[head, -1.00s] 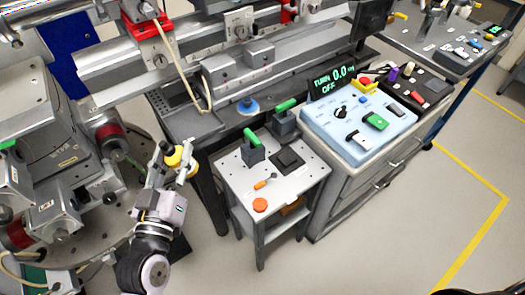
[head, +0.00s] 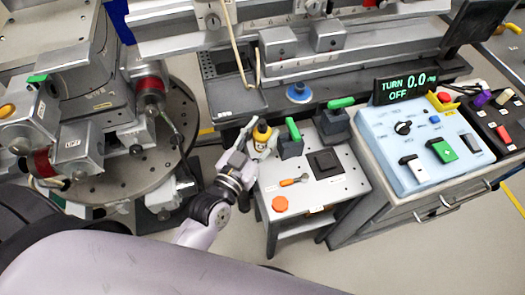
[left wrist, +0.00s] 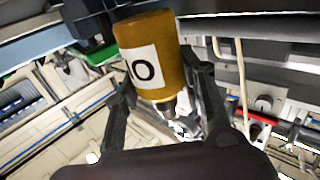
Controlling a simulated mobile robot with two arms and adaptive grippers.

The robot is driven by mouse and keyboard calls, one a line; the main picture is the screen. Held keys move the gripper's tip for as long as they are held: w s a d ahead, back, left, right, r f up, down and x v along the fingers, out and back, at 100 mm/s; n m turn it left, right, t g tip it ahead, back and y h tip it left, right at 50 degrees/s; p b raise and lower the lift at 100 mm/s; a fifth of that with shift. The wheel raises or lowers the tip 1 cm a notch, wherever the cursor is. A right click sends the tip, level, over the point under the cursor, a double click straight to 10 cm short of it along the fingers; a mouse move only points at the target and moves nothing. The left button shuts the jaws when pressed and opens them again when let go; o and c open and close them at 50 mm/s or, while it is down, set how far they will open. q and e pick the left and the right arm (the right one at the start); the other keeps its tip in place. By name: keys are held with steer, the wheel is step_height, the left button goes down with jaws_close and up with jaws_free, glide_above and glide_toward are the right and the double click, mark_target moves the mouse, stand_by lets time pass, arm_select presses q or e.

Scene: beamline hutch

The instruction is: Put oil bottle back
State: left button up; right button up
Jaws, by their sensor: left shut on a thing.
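The oil bottle (head: 262,133) shows yellow-amber at the left back corner of the small grey cart. In the left wrist view it is an amber bottle (left wrist: 178,62) with a white label, part of its lettering visible. My left gripper (head: 251,142) is shut on it, with a dark finger on either side. The bottle is beside a green-handled block (head: 291,146) on the cart. I cannot tell whether its base touches the cart top (head: 335,194). My right gripper is not in view.
The cart top also holds a second green-handled block (head: 334,125), a black square pad (head: 324,163), an orange-handled tool (head: 288,182) and an orange disc (head: 280,204). A blue control box (head: 400,165) stands to the right. A round metal stage (head: 120,180) is left.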

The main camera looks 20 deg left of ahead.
mark_target(258, 148)
arm_select(q)
step_height(258, 148, down, 3)
steer(key=shift+f, duration=0.1)
steer(key=shift+f+b, duration=0.6)
steer(key=shift+f, duration=1.45)
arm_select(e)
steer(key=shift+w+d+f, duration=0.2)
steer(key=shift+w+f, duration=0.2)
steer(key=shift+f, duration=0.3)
arm_select(q)
steer(key=shift+f, duration=0.1)
steer(key=o, duration=1.3)
steer(key=shift+c, duration=0.2)
steer(key=shift+s, duration=0.1)
steer(key=s+a, duration=0.2)
steer(key=s, duration=0.9)
steer(key=shift+s+b, duration=0.3)
steer(key=shift+b, duration=0.05)
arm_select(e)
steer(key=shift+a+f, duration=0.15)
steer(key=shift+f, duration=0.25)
